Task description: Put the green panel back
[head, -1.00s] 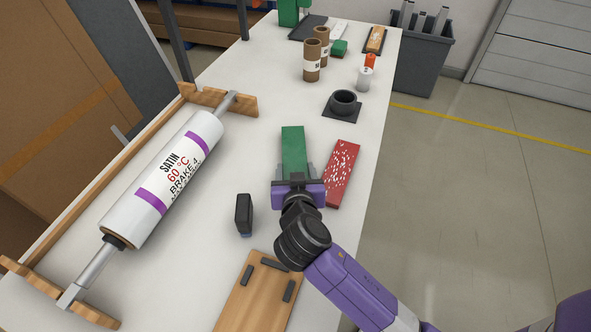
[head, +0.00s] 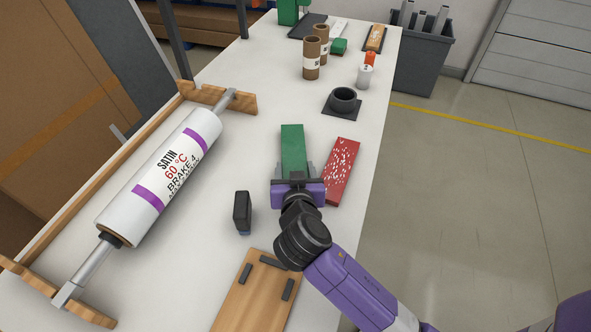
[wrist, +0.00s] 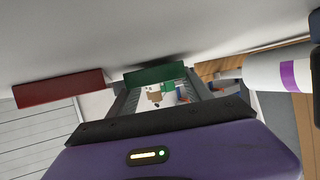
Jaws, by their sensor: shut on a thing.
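The green panel (head: 292,147) is at the middle of the white table in the head view, with its near end between my gripper's fingers. My gripper (head: 296,174) is shut on it. In the wrist view the green panel (wrist: 155,74) shows beyond my gripper (wrist: 158,92). My gripper hides the panel's near end. Whether the panel touches the table is hard to tell.
A red, white-speckled panel (head: 341,170) lies just right of my gripper. A black block (head: 242,211) stands to the left. A wooden board with dark strips (head: 254,295) lies in front. A large labelled roll (head: 160,178) rests on the left; a black round holder (head: 343,101) is farther back.

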